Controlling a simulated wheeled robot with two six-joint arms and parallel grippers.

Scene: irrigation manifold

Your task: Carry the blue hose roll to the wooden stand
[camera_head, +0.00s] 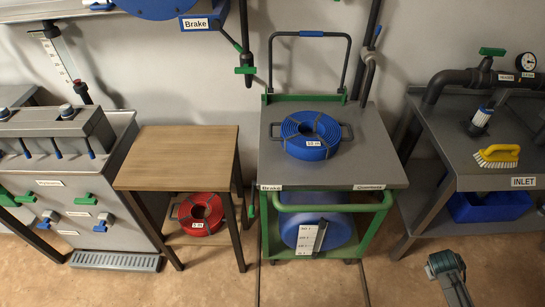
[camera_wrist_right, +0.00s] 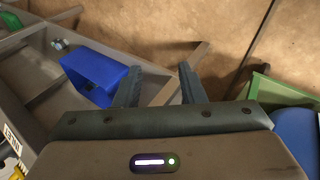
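The blue hose roll (camera_head: 310,136) lies flat on the grey top of the green-framed cart (camera_head: 376,172). It has a white label and dark loop handles at its left and right. The wooden stand (camera_head: 177,157) is left of the cart, and its top is bare. My right gripper (camera_wrist_right: 162,82) is open and empty in the right wrist view, its two fingers apart above the floor. Part of what looks like my right arm shows at the lower right of the head view, away from the roll. My left gripper is not in view.
A red hose roll (camera_head: 201,212) lies on the stand's lower shelf. A blue drum (camera_head: 318,232) is inside the cart. A grey bench (camera_head: 455,150) at right carries pipes and a yellow brush (camera_head: 497,155); a blue bin (camera_wrist_right: 100,75) is below. Floor in front is clear.

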